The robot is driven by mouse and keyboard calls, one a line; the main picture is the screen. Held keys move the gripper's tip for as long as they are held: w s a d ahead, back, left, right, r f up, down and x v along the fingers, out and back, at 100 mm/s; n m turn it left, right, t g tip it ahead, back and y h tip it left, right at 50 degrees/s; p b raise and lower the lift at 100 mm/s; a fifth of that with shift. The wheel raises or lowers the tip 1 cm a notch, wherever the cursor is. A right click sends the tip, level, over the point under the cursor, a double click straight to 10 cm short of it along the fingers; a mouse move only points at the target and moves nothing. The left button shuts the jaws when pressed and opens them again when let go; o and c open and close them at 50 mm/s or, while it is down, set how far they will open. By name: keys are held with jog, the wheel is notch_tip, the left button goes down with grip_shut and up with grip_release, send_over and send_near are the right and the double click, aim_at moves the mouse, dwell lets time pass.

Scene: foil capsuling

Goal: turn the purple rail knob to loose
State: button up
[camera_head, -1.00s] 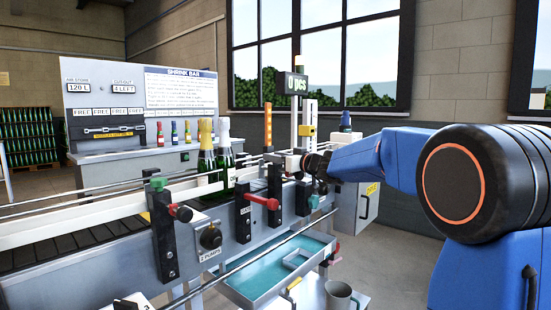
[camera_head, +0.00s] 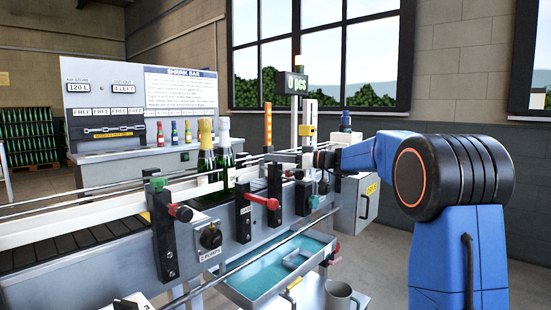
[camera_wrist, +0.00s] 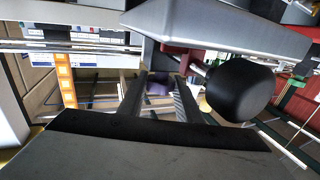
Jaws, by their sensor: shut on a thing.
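The purple rail knob (camera_wrist: 159,83) shows in the wrist view between the two dark fingers of my gripper (camera_wrist: 159,98). The fingers stand on either side of it and are shut on it. Its lower part is hidden, and I cannot read its turn position. In the head view my gripper (camera_head: 309,160) is at the far right end of the conveyor rail, and the purple knob cannot be made out there.
In the wrist view a black round knob (camera_wrist: 240,92) and a dark red clamp (camera_wrist: 181,59) are close to the fingers. In the head view, two bottles (camera_head: 207,160) stand on the conveyor. Red levers (camera_head: 262,202) stick out in front, above a teal tray (camera_head: 262,275).

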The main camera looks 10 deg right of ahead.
jog(key=n+g+y, duration=0.1)
jog(key=n+g, duration=0.2)
jog(key=g, duration=0.1)
jog(key=n+g+y, duration=0.2)
jog(key=n+g, duration=0.1)
jog(key=g, duration=0.2)
jog(key=shift+w, duration=0.15)
jog(key=shift+n+g, duration=1.5)
jog(key=shift+g, duration=1)
jog(key=shift+r, duration=0.1)
jog(key=o, duration=1)
jog(key=shift+a, duration=0.1)
jog(key=shift+o, duration=0.2)
